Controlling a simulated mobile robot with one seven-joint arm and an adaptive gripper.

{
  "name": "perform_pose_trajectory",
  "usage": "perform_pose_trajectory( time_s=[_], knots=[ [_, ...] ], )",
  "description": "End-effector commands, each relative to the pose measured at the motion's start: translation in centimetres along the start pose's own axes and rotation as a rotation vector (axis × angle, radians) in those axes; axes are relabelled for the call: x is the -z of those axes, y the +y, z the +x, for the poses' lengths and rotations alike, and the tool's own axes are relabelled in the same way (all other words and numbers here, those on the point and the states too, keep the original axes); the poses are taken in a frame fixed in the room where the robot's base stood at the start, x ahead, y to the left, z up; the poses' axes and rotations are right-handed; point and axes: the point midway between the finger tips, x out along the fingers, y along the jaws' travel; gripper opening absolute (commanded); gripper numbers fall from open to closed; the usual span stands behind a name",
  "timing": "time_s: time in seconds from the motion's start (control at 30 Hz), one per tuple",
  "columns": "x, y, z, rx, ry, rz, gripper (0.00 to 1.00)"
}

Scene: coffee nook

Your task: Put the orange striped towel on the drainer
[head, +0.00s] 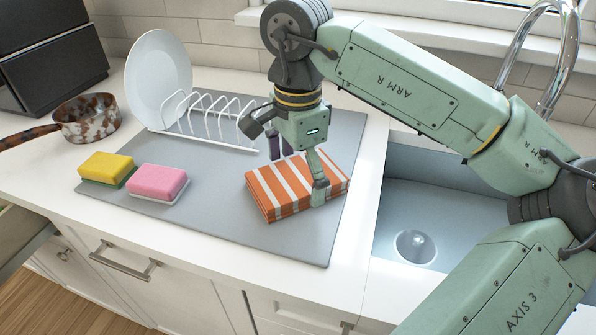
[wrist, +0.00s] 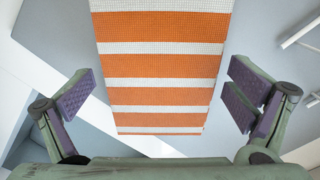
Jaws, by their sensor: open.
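The orange and white striped towel (head: 275,192) is a folded block lying flat on the grey mat (head: 225,215), near the sink. In the wrist view the towel (wrist: 160,65) runs down the middle between the two spread fingers. My gripper (head: 298,168) is open and points down over the towel, with one finger on its near right side and the other behind it; contact is not clear. The gripper also shows in the wrist view (wrist: 162,105), with nothing held. The white wire drainer (head: 225,143) stands at the back of the mat.
A white plate (head: 157,75) leans upright at the drainer's left end. A yellow sponge (head: 106,167) and a pink sponge (head: 158,180) lie front left. A rusty pan (head: 88,120) stands far left. The sink (head: 440,215) opens on the right.

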Motion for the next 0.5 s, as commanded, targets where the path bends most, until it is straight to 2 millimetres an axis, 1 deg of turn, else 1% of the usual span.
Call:
perform_pose_trajectory(
  time_s=[0.27,0.4,0.47,0.5],
  knots=[
    [0.0,0.0,-0.1,0.000,0.000,0.000,1.00],
    [0.0,0.0,-0.8,0.001,0.001,0.001,1.00],
    [0.1,-0.1,-1.6,0.002,0.003,0.002,1.00],
    [0.0,-0.1,-2.4,0.002,0.003,0.002,1.00]
  ],
)
